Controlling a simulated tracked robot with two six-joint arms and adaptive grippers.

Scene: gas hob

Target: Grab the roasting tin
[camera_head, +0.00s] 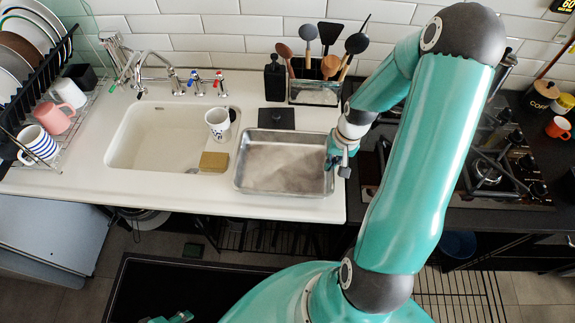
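The roasting tin (284,178) is a shallow, silver, rectangular metal pan. It lies flat and empty on the white counter to the right of the sink. My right gripper (338,163) is at the tin's right edge, pointing down, with its fingers close to the rim. From this angle I cannot tell whether the fingers touch the rim or how far apart they are. A small teal piece of my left gripper (172,318) shows at the bottom edge of the picture, low and far from the tin. The rest of it is out of frame.
A white mug (218,125) and a sponge (213,162) are left of the tin, by the sink (150,140). The gas hob (490,165) is at the right.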

